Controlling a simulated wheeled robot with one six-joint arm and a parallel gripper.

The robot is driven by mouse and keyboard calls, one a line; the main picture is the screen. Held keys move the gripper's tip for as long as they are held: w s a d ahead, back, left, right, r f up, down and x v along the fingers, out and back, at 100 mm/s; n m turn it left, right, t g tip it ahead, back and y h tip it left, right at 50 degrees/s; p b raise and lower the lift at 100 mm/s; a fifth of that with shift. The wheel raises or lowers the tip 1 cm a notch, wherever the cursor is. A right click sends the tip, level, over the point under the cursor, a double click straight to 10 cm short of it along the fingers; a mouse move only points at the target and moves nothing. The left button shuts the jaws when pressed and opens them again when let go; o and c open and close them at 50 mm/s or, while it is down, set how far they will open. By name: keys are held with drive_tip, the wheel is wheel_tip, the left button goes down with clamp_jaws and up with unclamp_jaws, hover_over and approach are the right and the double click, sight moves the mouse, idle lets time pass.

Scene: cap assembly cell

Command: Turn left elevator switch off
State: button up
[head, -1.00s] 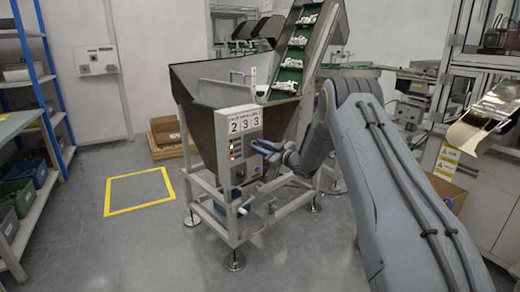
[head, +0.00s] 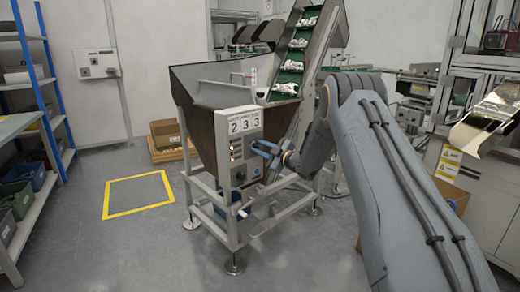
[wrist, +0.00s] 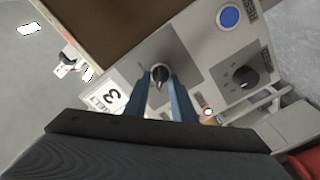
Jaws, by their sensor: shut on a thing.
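The control panel (head: 238,147) is on the front of the hopper, below the digits 2 3 3. My gripper (head: 264,149) is at the panel's right side. In the wrist view its two blue fingers (wrist: 162,88) are closed on a small black switch knob (wrist: 160,72), one finger on each side. The knob's tip shows between and beyond the fingertips. A second black rotary knob (wrist: 245,77) is on the panel to the right, apart from the fingers. Labels by the held switch are mostly hidden.
A blue reset button (wrist: 229,17) is on the panel. The metal hopper (head: 208,88) stands on a frame, with a green-belted elevator (head: 291,64) rising behind. A yellow floor square (head: 140,207) is empty. A blue-posted shelf (head: 45,90) stands at the left.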

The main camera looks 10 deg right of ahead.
drive_tip(key=o, duration=1)
drive_tip(key=shift+v, duration=3.95)
